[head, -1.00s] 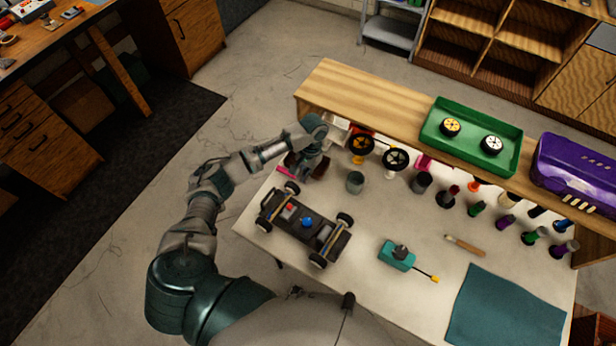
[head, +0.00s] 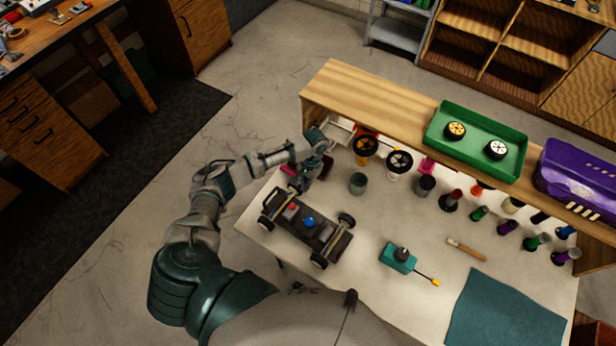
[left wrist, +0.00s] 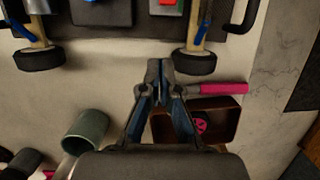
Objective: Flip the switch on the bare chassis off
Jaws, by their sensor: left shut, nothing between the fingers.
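The bare chassis (head: 326,238) sits on the table with its wheels at the corners. It carries a red switch part (head: 292,208) near its left end and a blue part (head: 309,222) near its middle. In the left wrist view the chassis (left wrist: 121,17) spans the top edge, and the red switch part (left wrist: 167,3) is cut off there. My left gripper (left wrist: 158,67) is shut and empty, just short of the chassis's near edge and roughly in line with the red part. In the head view the left gripper (head: 296,184) is partly hidden beside the chassis's back wheel. My right gripper is out of view.
A brown tray (left wrist: 229,139) and a pink-handled tool (left wrist: 222,88) lie under and beside the left gripper. A teal tool (head: 398,257) lies to the right. A wooden shelf (head: 372,103) borders the back.

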